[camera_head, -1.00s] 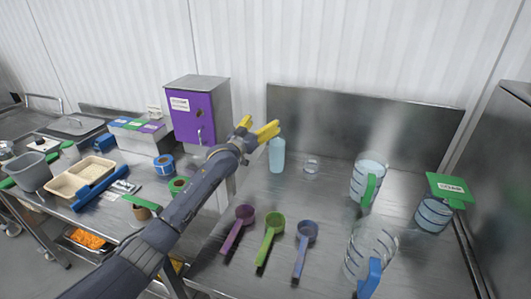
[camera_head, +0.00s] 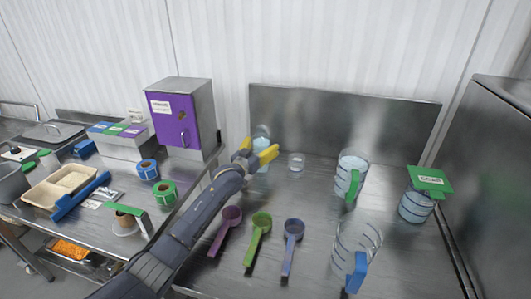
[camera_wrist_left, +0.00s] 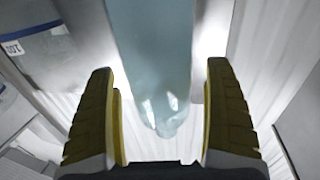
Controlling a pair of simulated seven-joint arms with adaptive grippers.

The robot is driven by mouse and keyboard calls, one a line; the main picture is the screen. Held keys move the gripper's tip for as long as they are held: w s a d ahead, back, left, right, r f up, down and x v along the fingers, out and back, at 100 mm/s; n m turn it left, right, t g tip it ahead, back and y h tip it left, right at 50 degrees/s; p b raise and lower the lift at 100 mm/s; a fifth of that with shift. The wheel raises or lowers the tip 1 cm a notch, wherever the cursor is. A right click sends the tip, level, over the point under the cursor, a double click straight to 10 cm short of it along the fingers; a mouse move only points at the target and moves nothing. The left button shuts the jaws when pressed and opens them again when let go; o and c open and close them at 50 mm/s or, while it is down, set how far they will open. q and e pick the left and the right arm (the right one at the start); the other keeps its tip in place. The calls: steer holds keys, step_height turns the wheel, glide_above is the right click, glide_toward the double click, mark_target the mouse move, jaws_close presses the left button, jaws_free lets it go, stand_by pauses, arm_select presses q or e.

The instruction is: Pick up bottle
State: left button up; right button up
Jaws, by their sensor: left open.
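The light blue translucent bottle (camera_head: 262,133) stands on the metal table near the back panel. In the left wrist view the bottle (camera_wrist_left: 155,45) hangs into the picture between the two yellow fingers, with a visible gap on each side. My left gripper (camera_head: 258,150) is open around the bottle and hides its middle in the head view. Its fingers also show in the left wrist view (camera_wrist_left: 160,75). My right gripper is in neither view.
A small clear glass (camera_head: 296,162) stands just right of the bottle. A measuring jug with a green handle (camera_head: 352,172) stands further right. Purple (camera_head: 232,215), green (camera_head: 261,222) and blue (camera_head: 293,230) scoops lie in front. A purple-doored cabinet (camera_head: 180,120) stands left.

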arm_select(q)
steer(key=shift+w+r, duration=0.1)
steer(key=c, duration=1.7)
